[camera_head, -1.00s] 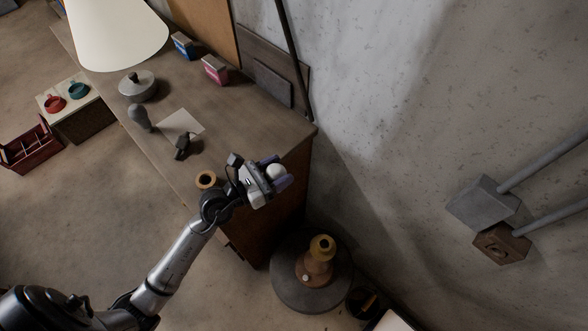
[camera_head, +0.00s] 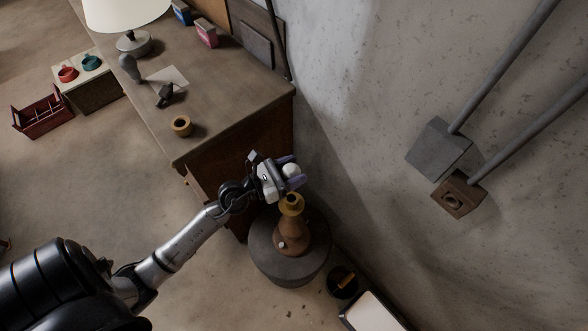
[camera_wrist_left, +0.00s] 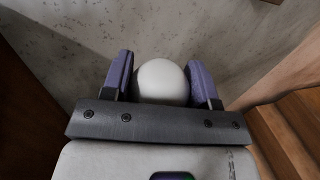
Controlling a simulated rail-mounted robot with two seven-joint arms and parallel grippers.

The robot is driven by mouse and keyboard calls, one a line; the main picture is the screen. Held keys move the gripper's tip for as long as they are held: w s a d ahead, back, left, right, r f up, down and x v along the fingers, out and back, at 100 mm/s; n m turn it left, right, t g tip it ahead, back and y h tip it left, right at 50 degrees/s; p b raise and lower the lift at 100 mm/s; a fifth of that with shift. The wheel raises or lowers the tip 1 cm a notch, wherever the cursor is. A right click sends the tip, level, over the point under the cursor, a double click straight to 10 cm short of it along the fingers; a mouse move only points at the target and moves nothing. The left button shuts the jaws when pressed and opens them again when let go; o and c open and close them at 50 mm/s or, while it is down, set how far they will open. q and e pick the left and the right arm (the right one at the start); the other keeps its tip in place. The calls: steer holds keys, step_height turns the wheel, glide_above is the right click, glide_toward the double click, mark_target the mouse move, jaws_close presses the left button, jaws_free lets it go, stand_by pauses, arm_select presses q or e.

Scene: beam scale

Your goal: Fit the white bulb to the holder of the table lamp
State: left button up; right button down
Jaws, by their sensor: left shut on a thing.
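My left gripper (camera_head: 287,176) is shut on the white bulb (camera_head: 291,170). In the left wrist view the bulb (camera_wrist_left: 163,82) sits between the two purple fingers, its round end showing. The table lamp (camera_head: 292,231) has a brown tapered body and a yellowish holder (camera_head: 291,204) at its top. It stands upright on a round dark stand. In the head view the gripper and bulb appear just above the holder; the gap between them is hard to judge. The bulb's lower end is hidden. My right gripper is out of view.
A wooden bench (camera_head: 225,85) stands to the left, holding a shaded lamp (camera_head: 126,15), a grey bulb (camera_head: 130,67), a dark object (camera_head: 165,95) and a wooden ring (camera_head: 181,126). Long-handled tools lean on the wall at right. A black pot (camera_head: 342,282) is beside the stand.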

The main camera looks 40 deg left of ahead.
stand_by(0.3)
arm_select(q)
step_height(320, 180, down, 4)
steer(key=b, duration=0.3)
step_height(320, 180, down, 2)
steer(key=shift+b, duration=1)
steer(key=shift+r, duration=0.2)
steer(key=shift+f, duration=0.25)
steer(key=shift+f+b, duration=1.05)
steer(key=shift+f, duration=0.15)
steer(key=shift+f+b, duration=0.5)
steer(key=shift+f, duration=0.05)
